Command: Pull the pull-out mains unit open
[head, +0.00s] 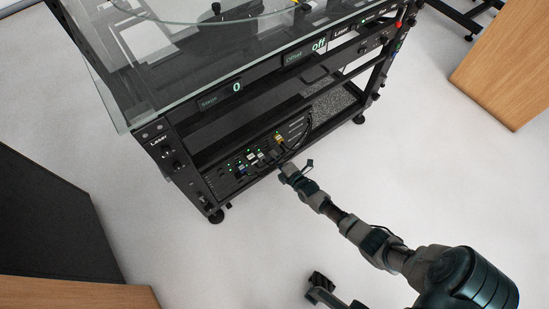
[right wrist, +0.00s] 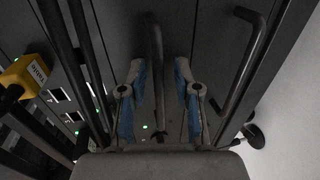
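The pull-out mains unit is the dark panel (head: 222,181) low in the black turntable rack, with green lights and plugged connectors on it. Its front looks flush with the rack, as far as I can see. In the right wrist view a dark bar handle (right wrist: 155,70) runs between the fingers of my right gripper (right wrist: 158,98). The fingers are open, with a gap on both sides of the handle. In the head view my right gripper (head: 281,164) is at the panel, partly hiding it. A dark part at the bottom may be my left gripper (head: 319,283); its fingers are unclear.
A second bar handle (right wrist: 247,62) is to the right in the wrist view. A yellow connector (right wrist: 25,72) and cables are at left. The glass top (head: 125,95) overhangs above the panel. Pale floor (head: 240,260) is clear in front. Wooden furniture (head: 505,75) stands at right.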

